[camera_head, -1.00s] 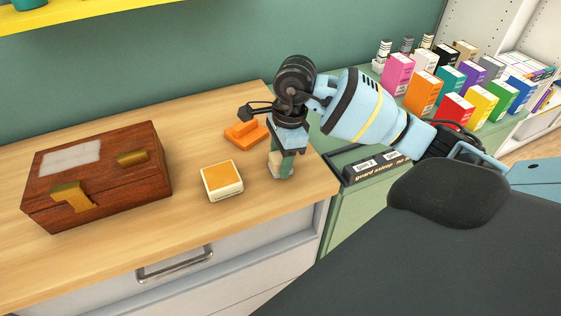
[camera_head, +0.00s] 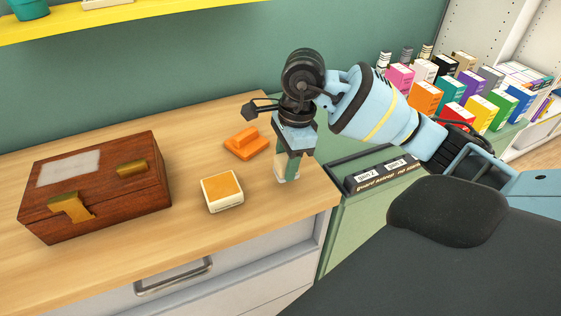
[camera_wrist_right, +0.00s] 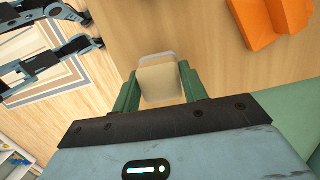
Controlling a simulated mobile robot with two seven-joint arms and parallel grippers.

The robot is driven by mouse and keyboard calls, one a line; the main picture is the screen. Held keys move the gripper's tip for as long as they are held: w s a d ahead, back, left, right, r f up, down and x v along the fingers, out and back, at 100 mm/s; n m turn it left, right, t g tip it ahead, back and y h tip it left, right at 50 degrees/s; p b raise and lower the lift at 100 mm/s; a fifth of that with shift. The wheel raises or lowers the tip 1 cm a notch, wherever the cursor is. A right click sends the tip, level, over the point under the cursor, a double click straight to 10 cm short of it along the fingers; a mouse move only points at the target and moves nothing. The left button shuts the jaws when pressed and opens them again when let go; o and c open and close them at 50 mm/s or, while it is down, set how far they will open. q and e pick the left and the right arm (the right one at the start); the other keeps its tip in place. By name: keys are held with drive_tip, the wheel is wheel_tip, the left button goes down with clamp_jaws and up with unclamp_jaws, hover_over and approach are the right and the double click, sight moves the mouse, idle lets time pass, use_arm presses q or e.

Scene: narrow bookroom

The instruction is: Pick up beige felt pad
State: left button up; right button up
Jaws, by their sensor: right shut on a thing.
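The beige felt pad (camera_wrist_right: 160,81) is a small pale block between the two green fingers of my right gripper (camera_wrist_right: 157,92) in the right wrist view. The gripper is shut on it, with a finger at each side. In the head view the right gripper (camera_head: 288,168) points down over the right end of the wooden desktop. Only a small pale part of the pad (camera_head: 281,177) shows there, at the fingertips. I cannot tell how far the pad is above the desktop. My left gripper is not in view.
An orange block-shaped thing (camera_head: 247,142) lies just left of the right gripper. A white box with an orange top (camera_head: 222,191) is nearer the front. A brown wooden box (camera_head: 96,187) stands at the left. Several colourful boxes (camera_head: 451,90) stand on the green cabinet.

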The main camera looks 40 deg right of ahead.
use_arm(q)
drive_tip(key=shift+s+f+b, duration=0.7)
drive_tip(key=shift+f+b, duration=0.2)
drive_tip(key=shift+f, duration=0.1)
use_arm(e)
drive_tip(key=s+r, duration=0.1)
drive_tip(key=s, duration=1.3)
drive_tip(key=shift+s+d+r, duration=0.15)
drive_tip(key=shift+s+d, duration=0.05)
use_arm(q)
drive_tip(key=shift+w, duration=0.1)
use_arm(e)
drive_tip(key=o, duration=0.3)
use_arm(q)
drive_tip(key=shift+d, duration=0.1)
use_arm(e)
drive_tip(key=shift+c, duration=0.9)
